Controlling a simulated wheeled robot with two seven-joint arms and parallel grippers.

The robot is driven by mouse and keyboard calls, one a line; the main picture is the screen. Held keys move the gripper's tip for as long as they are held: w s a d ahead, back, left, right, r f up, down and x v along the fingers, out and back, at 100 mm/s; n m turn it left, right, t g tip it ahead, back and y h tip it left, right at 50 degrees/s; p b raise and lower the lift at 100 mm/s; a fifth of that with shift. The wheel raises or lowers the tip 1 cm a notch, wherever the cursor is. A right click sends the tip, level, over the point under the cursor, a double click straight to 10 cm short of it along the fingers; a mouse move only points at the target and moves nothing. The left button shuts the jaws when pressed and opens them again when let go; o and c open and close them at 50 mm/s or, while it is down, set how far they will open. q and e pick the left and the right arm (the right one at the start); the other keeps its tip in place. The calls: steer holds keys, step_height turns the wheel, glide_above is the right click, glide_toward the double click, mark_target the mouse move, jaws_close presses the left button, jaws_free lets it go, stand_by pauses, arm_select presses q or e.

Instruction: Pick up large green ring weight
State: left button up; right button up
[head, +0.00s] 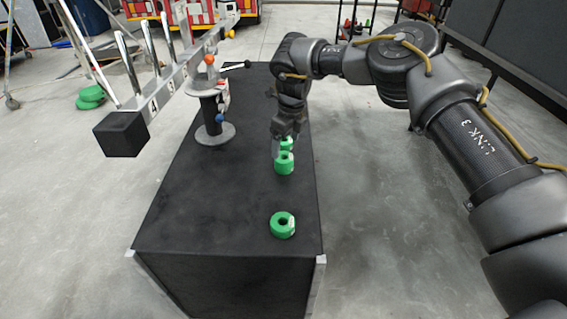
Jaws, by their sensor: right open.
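Several green ring weights stand along the right side of the black-topped table (225,205). The nearest green ring weight (282,226) lies flat near the front edge, its dark centre hole facing up, and looks the largest in the picture. A second green ring weight (284,165) sits farther back. Another green ring weight (287,144) shows just behind it, partly hidden by my right gripper. My right gripper (283,143) points down over these two back weights, open. Whether it touches either is unclear. My left gripper is out of view.
Green discs (91,95) lie on the floor at left. The table's front left is clear.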

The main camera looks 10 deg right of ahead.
mark_target(284, 158)
step_height(284, 158, down, 2)
steer(key=shift+f, duration=0.1)
steer(key=shift+a+f, duration=0.1)
steer(key=shift+f, duration=0.3)
steer(key=f, duration=0.3)
steer(key=shift+w+a+f+b, duration=0.15)
steer(key=shift+w+f+b, duration=0.05)
steer(key=shift+f+b, duration=0.1)
steer(key=shift+w+f, duration=0.1)
steer(key=shift+f, duration=0.25)
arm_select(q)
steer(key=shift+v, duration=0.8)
arm_select(e)
steer(key=shift+r, duration=0.1)
steer(key=c, duration=1.3)
steer(key=shift+o, duration=0.2)
